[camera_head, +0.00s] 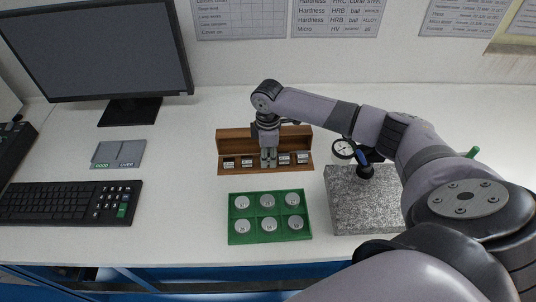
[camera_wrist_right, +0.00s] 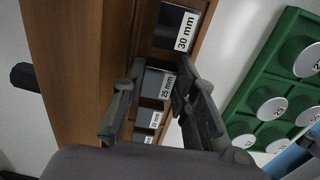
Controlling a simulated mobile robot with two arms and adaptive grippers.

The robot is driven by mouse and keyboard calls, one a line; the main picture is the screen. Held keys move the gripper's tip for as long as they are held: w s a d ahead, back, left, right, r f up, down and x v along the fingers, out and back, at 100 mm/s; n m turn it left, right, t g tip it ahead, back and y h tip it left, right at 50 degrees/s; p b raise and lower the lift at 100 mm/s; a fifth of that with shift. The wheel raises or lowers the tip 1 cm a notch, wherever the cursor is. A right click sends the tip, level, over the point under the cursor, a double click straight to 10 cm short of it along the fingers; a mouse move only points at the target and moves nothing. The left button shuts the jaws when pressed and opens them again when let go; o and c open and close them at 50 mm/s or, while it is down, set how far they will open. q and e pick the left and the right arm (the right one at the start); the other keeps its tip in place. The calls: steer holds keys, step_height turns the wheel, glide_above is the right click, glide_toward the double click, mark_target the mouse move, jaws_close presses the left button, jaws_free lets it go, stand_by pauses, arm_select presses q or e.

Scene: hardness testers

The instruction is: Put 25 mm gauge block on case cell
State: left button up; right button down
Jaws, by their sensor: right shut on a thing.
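The wooden case (camera_head: 235,140) stands open at the middle of the bench, with a row of labelled cells along its front. My right gripper (camera_head: 268,158) reaches down into the middle of this row. In the right wrist view my right gripper (camera_wrist_right: 158,95) has its fingers on both sides of the 25 mm gauge block (camera_wrist_right: 154,82), shut on it. The block is at the cell with the 25 mm label (camera_wrist_right: 167,86); whether it rests on the cell floor is hidden. My left gripper is not in view.
The 30 mm block (camera_wrist_right: 172,27) sits in the neighbouring cell. A green tray (camera_head: 233,217) with several round discs stands in front of the case. A granite plate (camera_head: 345,215) with a dial gauge (camera_head: 343,149) is to the right. A keyboard (camera_head: 60,203) and monitor (camera_head: 95,50) are left.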

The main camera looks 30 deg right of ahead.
steer(key=c, duration=1.6)
jaws_free()
steer(key=shift+f, duration=0.1)
steer(key=shift+o, duration=0.2)
step_height(320, 180, up, 12)
